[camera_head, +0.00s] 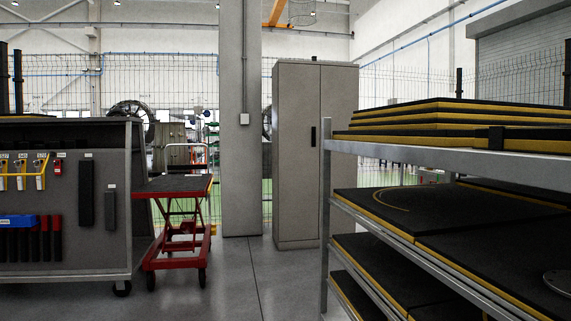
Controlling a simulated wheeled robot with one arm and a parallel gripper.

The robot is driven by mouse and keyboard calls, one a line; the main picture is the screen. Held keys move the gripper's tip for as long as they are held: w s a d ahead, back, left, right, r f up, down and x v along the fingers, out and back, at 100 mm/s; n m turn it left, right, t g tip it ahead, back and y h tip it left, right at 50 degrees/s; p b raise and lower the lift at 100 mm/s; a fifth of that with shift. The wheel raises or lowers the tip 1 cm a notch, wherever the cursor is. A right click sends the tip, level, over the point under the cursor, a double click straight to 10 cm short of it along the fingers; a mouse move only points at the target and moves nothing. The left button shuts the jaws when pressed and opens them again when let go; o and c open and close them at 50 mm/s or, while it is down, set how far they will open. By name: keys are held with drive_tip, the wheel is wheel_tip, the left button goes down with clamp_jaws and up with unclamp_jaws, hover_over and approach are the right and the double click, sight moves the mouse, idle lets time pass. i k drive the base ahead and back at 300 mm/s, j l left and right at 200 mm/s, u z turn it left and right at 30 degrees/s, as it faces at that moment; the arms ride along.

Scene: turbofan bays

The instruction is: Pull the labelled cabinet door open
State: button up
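A dark handle (313,136) sits on the left door near the seam. I cannot make out a label on either door. The lower part of the right door is hidden behind the shelf rack. My gripper does not show in this view.
A metal rack (327,230) with black and yellow foam mats fills the right foreground. A red lift cart (177,225) and a wheeled tool panel (66,240) stand left. A grey pillar (240,120) adjoins the cabinet's left. Grey floor (240,290) is clear in the middle.

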sight(299, 84)
drive_tip(key=i+j+u, duration=0.2)
drive_tip(key=i+j, duration=0.85)
drive_tip(key=i, duration=0.95)
drive_tip(key=i+j, duration=0.1)
drive_tip(key=i, duration=0.95)
drive_tip(key=i+l+z, duration=0.1)
drive_tip(key=i+z, duration=0.15)
drive_tip(key=i, duration=0.35)
drive_tip(key=i+z, duration=0.3)
drive_tip(key=i, duration=0.3)
drive_tip(key=i+j+z, duration=0.25)
drive_tip(key=i, duration=0.35)
